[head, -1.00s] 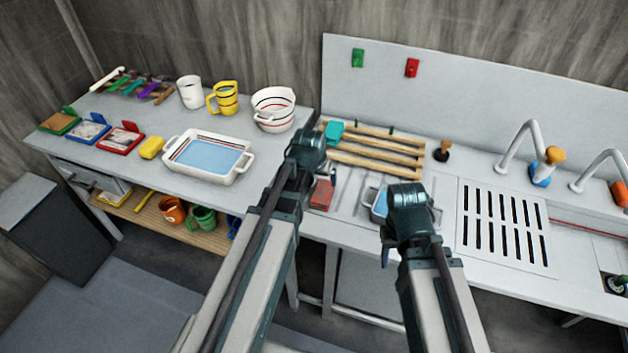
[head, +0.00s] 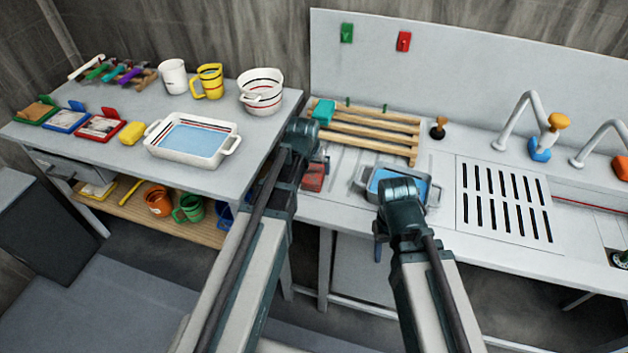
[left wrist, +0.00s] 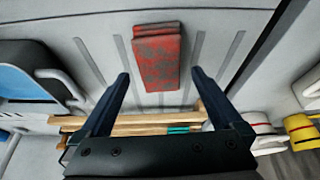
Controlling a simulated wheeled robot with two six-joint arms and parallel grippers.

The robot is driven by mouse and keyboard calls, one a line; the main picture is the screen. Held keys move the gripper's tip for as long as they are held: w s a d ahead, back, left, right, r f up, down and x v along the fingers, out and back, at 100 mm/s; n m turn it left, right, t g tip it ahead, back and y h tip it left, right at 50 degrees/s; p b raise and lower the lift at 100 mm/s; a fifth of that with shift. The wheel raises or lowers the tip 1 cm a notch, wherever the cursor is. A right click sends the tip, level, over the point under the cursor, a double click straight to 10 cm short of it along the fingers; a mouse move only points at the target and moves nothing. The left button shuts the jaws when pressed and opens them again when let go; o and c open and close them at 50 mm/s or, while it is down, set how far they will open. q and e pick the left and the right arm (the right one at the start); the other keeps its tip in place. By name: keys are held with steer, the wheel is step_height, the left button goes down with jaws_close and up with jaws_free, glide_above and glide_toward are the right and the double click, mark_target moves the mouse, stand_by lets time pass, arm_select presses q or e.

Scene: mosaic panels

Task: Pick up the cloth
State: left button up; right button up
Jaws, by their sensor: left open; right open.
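The red cloth (head: 314,177), folded and grey-speckled, lies flat on the ribbed part of the sink counter. In the left wrist view the whole cloth (left wrist: 157,57) shows just beyond the fingertips, roughly centred between them. My left gripper (left wrist: 158,80) is open and empty, its fingers apart from the cloth. In the head view my left gripper (head: 318,160) is above and beside the cloth and hides part of it. My right gripper (head: 379,240) is open at the counter's front edge, its fingers mostly hidden by its wrist.
A blue-filled tray (head: 433,203) stands right of the cloth, partly behind my right wrist. A wooden rack (head: 385,139) with a teal item (head: 323,111) is behind the cloth. The left table (head: 255,150) holds a white basin (head: 150,152), mugs and a bowl (head: 262,80).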

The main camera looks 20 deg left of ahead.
mark_target(314, 171)
arm_select(q)
steer(key=b+x, duration=0.4)
steer(key=x, duration=0.1)
steer(key=shift+w+b, duration=0.25)
steer(key=shift+b, duration=0.15)
steer(key=shift+f, duration=0.2)
steer(key=c, duration=1.2)
